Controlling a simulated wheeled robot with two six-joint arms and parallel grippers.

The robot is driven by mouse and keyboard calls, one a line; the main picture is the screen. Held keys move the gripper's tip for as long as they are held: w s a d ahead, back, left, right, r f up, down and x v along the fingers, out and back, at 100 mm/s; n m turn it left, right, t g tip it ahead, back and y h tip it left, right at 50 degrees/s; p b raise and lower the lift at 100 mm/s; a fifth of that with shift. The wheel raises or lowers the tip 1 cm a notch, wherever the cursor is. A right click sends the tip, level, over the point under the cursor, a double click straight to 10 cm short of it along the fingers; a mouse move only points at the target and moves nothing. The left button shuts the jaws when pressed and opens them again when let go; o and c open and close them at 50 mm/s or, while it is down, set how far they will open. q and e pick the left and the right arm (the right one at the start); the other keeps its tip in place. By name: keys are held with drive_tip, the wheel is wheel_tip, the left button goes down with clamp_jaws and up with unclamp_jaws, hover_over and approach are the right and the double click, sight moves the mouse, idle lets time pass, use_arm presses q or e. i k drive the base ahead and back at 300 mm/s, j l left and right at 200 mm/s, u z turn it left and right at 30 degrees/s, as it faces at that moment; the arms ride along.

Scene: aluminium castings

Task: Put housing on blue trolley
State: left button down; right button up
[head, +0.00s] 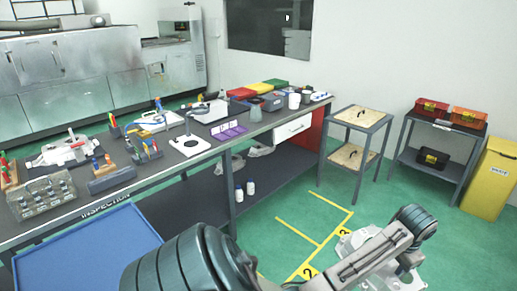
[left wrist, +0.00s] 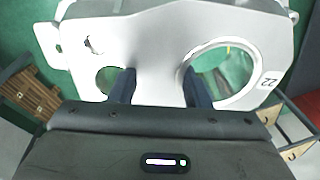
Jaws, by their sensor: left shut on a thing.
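The housing (left wrist: 155,40) is a pale silver casting with a large round hole, a smaller hole and the mark 22. It fills the upper part of the left wrist view. My left gripper (left wrist: 160,88) is shut on it, with dark fingers against its near wall. In the head view the housing (head: 386,278) is at the lower right, partly hidden behind my left arm, above the green floor. The blue trolley (head: 85,258) is at the lower left, its flat top empty where it shows and its near part cut off. My right gripper is not in view.
The inspection bench (head: 140,185) with tools and castings stands beyond the trolley. A small wooden-topped stand (head: 360,117), a rack with toolboxes (head: 432,160) and a yellow bin (head: 490,180) stand at the right. Yellow floor lines (head: 300,235) mark open green floor.

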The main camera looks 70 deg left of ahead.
sight(94, 260)
drive_tip(key=k+j+u, duration=0.4)
drive_tip(key=k, duration=0.2)
drive_tip(key=k+j+u, duration=0.45)
drive_tip(key=k+j, duration=0.85)
